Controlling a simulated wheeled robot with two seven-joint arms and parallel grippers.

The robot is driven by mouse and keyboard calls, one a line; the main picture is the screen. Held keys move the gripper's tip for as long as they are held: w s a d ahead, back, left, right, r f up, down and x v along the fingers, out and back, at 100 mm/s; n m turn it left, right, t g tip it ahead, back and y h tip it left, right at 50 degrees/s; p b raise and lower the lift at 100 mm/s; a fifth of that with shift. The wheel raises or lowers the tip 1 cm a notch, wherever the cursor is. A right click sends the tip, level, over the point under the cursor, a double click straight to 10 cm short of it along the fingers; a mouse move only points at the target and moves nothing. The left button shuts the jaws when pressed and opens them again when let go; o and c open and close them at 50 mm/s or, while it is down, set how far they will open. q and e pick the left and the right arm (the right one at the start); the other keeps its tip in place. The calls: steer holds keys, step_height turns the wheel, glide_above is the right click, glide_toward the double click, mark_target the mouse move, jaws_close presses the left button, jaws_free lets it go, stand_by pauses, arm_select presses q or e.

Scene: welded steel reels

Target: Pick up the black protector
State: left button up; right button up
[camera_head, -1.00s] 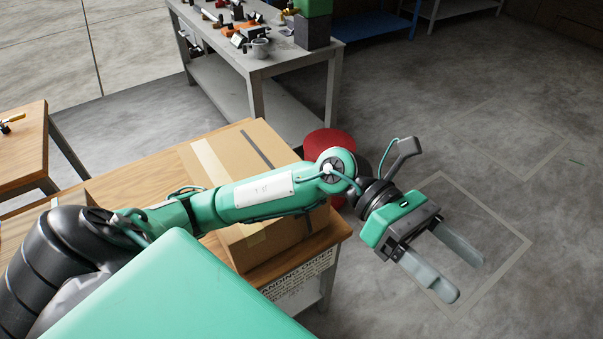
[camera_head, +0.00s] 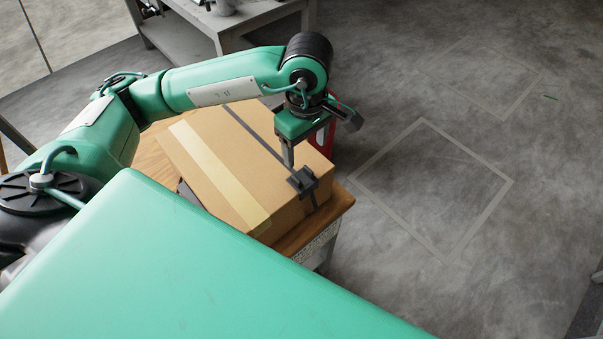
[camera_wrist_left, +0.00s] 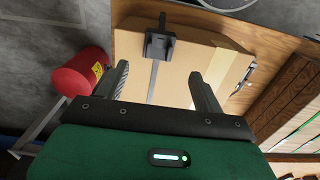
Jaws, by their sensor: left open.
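The black protector (camera_head: 303,181) sits on the top edge of the cardboard box (camera_head: 205,165), over the dark strap (camera_head: 250,132). It also shows in the left wrist view (camera_wrist_left: 159,46), beyond my fingertips. My left gripper (camera_head: 288,158) points down over the box, close to the protector in the head view. In the left wrist view its two fingers (camera_wrist_left: 159,80) are apart with nothing between them but the box top and strap. My right gripper is not in view.
The box stands on a wooden-topped table (camera_head: 338,204). A red cylinder (camera_wrist_left: 80,75) stands beside the table. A grey metal bench (camera_head: 250,18) is at the back. The floor to the right, with a marked square (camera_head: 430,190), is clear.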

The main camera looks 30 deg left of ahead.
mark_target(304, 181)
arm_select(q)
steer(key=shift+a+f+p, duration=0.15)
steer(key=shift+f+p, duration=0.65)
steer(key=shift+f, duration=2.2)
step_height(304, 181, down, 4)
steer(key=shift+w+a+r+p, duration=0.15)
steer(key=shift+r+p, duration=0.1)
steer(key=shift+p, duration=0.6)
steer(key=shift+f, duration=0.55)
steer(key=c, duration=1.1)
steer(key=shift+o, duration=0.2)
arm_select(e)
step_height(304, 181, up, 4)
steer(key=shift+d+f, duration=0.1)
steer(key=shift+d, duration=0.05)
arm_select(q)
steer(key=shift+r, duration=0.1)
